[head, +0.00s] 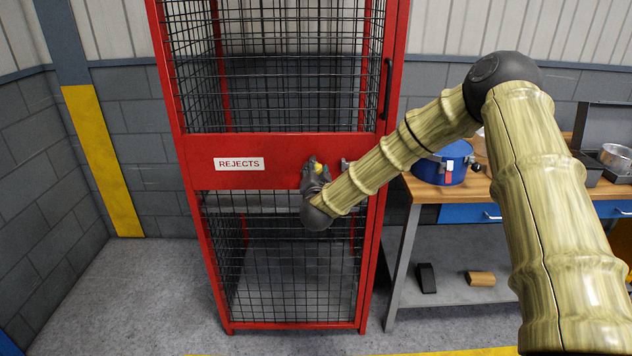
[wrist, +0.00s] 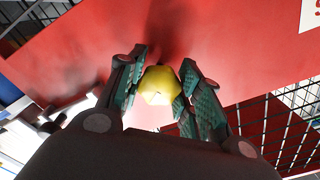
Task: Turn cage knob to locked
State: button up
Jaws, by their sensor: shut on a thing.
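The red wire cage (head: 280,146) stands upright in the middle of the head view, with a white REJECTS label (head: 239,164) on its red middle panel. The yellow knob (wrist: 160,86) is on that panel, and a small part of it shows in the head view (head: 319,168). My gripper (wrist: 160,92) is shut on the knob, with one green-padded finger on each side of it. In the head view my gripper (head: 317,170) is at the right part of the panel, right of the label. Any lock marking on the knob is hidden or too small to read.
A workbench (head: 475,187) stands right of the cage, with a blue round container (head: 446,165) and a metal pot (head: 616,157) on it. A black block (head: 426,278) and a wooden block (head: 481,279) lie on its lower shelf. Clear floor (head: 120,290) lies left of the cage.

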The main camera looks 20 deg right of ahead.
jog(key=m+b, duration=0.4)
jog(key=shift+d+f+b, duration=0.1)
jog(key=shift+f+b, duration=0.15)
jog(key=shift+b, duration=0.15)
jog(key=shift+r+m+b, duration=0.2)
jog(key=shift+m+b, duration=1.2)
jog(key=shift+m, duration=0.2)
jog(key=shift+r, duration=0.1)
jog(key=o, duration=1)
jog(key=shift+o, duration=0.2)
jog(key=v, duration=1.2)
